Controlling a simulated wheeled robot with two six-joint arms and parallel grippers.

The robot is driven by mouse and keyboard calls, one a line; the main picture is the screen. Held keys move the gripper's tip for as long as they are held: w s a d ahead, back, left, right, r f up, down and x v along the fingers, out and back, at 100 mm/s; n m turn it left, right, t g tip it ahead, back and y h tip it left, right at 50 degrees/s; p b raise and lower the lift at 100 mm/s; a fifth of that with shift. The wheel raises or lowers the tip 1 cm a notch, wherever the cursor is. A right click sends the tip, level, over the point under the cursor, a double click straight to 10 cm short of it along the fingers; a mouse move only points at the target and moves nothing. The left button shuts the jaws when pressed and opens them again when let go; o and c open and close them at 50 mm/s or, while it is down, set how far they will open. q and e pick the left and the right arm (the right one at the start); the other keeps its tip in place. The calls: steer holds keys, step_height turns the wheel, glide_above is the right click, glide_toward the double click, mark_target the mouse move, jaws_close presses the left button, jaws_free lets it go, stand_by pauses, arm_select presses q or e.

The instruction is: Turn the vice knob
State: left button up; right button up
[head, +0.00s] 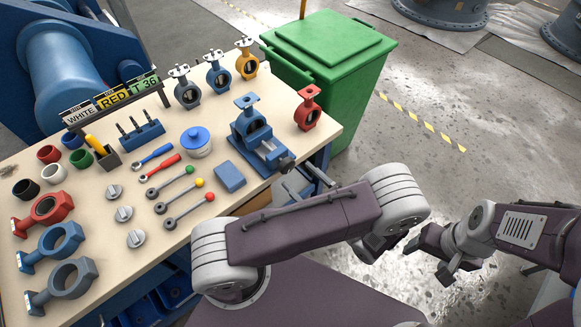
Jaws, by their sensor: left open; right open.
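A blue vice (270,152) stands near the right front edge of the workbench (222,188), with a blue butterfly valve (251,118) upright in it. A dark round end, which looks like the vice knob (287,163), faces the front right of the bench. My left gripper (377,246) is in front and to the right of the bench, below its arm link, apart from the vice. My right gripper (432,257) is further right over the floor, open and empty. Neither gripper touches anything on the bench.
A red valve (307,108) stands right of the vice and a blue block (230,177) lies to its front left. Levers, knobs, rings and more valves cover the left of the bench. A green bin (335,60) stands behind right.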

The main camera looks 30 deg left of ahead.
mark_target(290, 169)
arm_select(q)
steer(key=x, duration=0.4)
steer(key=shift+s+a+r, duration=0.1)
steer(key=shift+s+a, duration=0.05)
steer(key=shift+s, duration=0.05)
steer(key=shift+w+a, duration=0.2)
steer(key=shift+a, duration=0.05)
steer(key=shift+c, duration=0.3)
steer(key=c, duration=1.3)
steer(key=shift+r+m+p, duration=0.1)
steer(key=shift+m+p, duration=0.3)
steer(key=shift+p, duration=0.25)
steer(key=o, duration=1.4)
steer(key=shift+c, duration=0.2)
